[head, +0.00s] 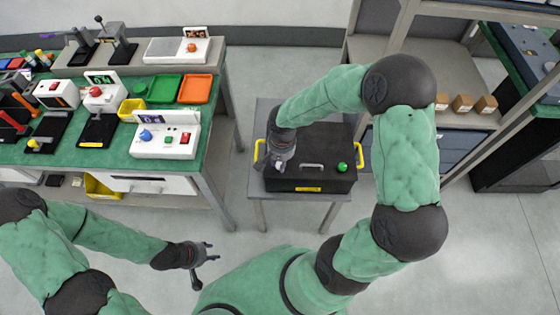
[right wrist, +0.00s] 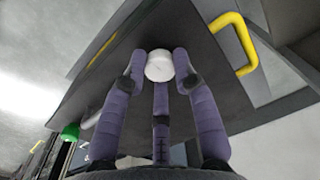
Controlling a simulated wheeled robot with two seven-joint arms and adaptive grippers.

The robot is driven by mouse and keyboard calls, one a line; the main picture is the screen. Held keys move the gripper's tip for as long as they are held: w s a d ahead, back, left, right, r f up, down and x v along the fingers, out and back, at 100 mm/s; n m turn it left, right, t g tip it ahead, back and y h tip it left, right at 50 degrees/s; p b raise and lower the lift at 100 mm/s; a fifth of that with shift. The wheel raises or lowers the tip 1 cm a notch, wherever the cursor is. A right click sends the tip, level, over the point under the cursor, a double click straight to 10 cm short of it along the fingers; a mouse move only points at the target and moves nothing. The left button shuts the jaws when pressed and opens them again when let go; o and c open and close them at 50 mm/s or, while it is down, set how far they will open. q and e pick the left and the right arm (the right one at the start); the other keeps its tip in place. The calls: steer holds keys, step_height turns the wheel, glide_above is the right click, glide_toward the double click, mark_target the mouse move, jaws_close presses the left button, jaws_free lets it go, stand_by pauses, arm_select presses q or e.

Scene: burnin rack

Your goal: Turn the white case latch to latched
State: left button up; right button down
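The black case (head: 325,140) stands on a small grey table. The white case latch (right wrist: 159,66) is a round white knob on the case face in the right wrist view. In the head view my right gripper mostly covers it. My right gripper (head: 276,163) is at the left part of the case. In the right wrist view its purple fingers close around the white latch, with a fingertip against each side and the third finger below it. My left gripper (head: 205,260) is open and empty, low over the floor, away from the case.
The case has yellow side handles (head: 359,155), a green knob (head: 342,167) and a grey handle (head: 312,165). A green workbench (head: 120,160) with trays and devices stands left. A shelf (head: 455,118) with small boxes stands right. Floor around the small table (head: 262,195) is clear.

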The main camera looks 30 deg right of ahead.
steer(key=shift+n, duration=0.4)
steer(key=n+p, duration=0.1)
steer(key=n, duration=0.2)
steer(key=shift+n+p, duration=0.3)
steer(key=shift+p, duration=0.1)
steer(key=n+p, duration=0.2)
steer(key=n, duration=0.2)
steer(key=shift+r+n, duration=0.1)
steer(key=shift+n, duration=0.2)
steer(key=n+p, duration=0.2)
steer(key=n, duration=0.2)
steer(key=shift+w+n+g+p, duration=0.1)
steer(key=shift+n+g+p, duration=0.2)
steer(key=shift+n+p, duration=1.5)
steer(key=shift+n+b, duration=0.7)
steer(key=shift+n, duration=0.1)
steer(key=c, duration=1)
jaws_free()
